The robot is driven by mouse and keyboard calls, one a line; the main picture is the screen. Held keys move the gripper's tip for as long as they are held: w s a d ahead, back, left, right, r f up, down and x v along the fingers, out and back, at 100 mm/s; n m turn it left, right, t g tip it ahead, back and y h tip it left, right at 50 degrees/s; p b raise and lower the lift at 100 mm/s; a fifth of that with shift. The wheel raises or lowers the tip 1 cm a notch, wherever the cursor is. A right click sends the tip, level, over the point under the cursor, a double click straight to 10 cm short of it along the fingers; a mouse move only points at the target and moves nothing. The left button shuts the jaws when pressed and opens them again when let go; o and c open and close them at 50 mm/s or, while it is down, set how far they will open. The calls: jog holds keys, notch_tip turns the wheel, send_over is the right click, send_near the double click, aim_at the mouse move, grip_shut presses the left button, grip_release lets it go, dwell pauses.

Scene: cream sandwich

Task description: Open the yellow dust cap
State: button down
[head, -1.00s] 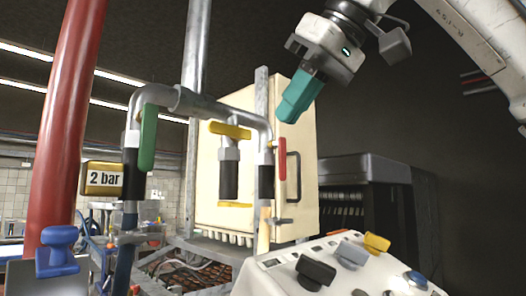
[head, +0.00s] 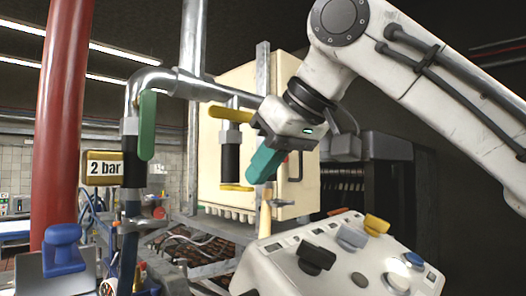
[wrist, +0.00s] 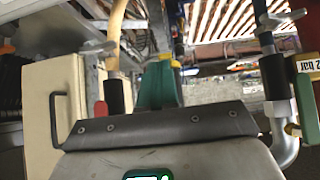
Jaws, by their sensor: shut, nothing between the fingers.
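The yellow dust cap (head: 236,188) is a flat disc at the lower end of the middle black-sleeved pipe (head: 230,160) in the head view. It looks closed across the pipe end. My gripper (head: 258,176) has teal fingers pressed together, pointing down and left. They are just right of the cap; whether they touch it I cannot tell. In the wrist view my gripper (wrist: 158,66) also looks shut and empty. A small yellow patch (wrist: 175,63), likely the cap, shows just right of the fingertips.
A yellow valve handle (head: 231,115) sits above the cap, and a green handle (head: 147,125) to the left. A red handle (wrist: 101,110) is beside the fingers in the wrist view. A cream cabinet (head: 212,150) stands behind, and a control panel (head: 300,270) stands below right.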

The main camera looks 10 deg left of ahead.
jog(key=shift+f, duration=0.15)
jog(key=b, duration=0.1)
jog(key=y+b, duration=0.1)
jog(key=shift+d+f+t+b, duration=0.1)
jog(key=shift+f+t+b, duration=0.2)
jog(key=shift+t, duration=0.1)
jog(key=shift+f+y+b, duration=0.1)
jog(key=shift+y+b, duration=0.2)
jog(key=shift+b, duration=0.1)
